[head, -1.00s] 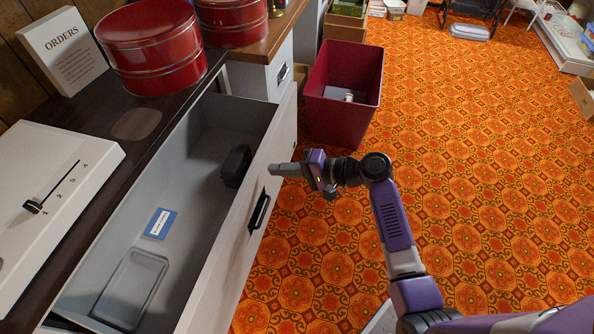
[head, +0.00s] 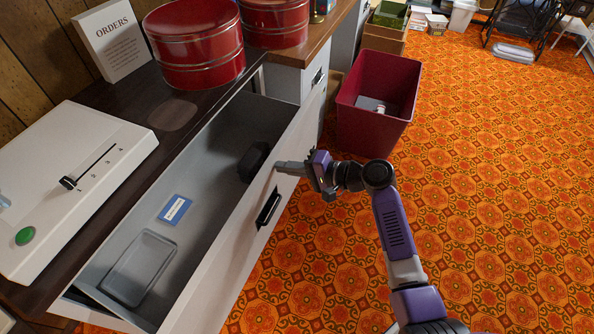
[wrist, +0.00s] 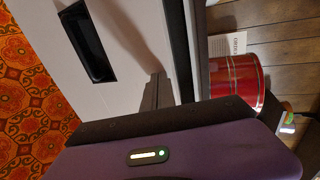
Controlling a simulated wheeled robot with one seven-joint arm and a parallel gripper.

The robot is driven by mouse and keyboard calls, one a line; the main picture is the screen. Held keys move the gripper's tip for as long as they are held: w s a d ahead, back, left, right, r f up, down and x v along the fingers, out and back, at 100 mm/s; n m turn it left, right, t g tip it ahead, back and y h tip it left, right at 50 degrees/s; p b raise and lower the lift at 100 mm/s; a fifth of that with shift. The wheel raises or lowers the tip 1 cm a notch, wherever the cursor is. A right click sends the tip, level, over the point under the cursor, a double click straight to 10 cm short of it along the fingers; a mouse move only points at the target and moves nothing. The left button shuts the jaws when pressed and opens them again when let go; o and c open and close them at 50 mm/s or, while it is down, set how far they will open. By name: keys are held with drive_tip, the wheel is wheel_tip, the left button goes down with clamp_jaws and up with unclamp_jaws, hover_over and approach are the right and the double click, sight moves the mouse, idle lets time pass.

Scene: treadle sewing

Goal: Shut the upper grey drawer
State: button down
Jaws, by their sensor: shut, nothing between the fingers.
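The upper grey drawer (head: 238,248) stands open, with its pale front to the right and a dark recessed handle (head: 268,208) on it. My gripper (head: 280,166) is shut and empty. Its grey fingertips meet the drawer front near the top edge, on the far side of the handle. In the wrist view the shut fingers (wrist: 157,92) point at the pale front, and the dark handle (wrist: 87,42) is to their left. Inside the drawer are a blue card (head: 175,209), a clear grey tray (head: 140,268) and a dark box (head: 254,161).
A dark red bin (head: 375,125) stands on the floor beyond my gripper. The patterned floor to the right is clear.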

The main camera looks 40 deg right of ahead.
drive_tip(key=w+a+b, duration=0.3)
drive_tip(key=w+a, duration=0.3)
drive_tip(key=w, duration=0.4)
drive_tip(key=w+a+b, duration=0.4)
drive_tip(key=w+a, duration=0.2)
drive_tip(key=w, duration=0.5)
drive_tip(key=shift+w+a+r, duration=0.15)
drive_tip(key=shift+a+r, duration=0.1)
drive_tip(key=shift+a, duration=0.05)
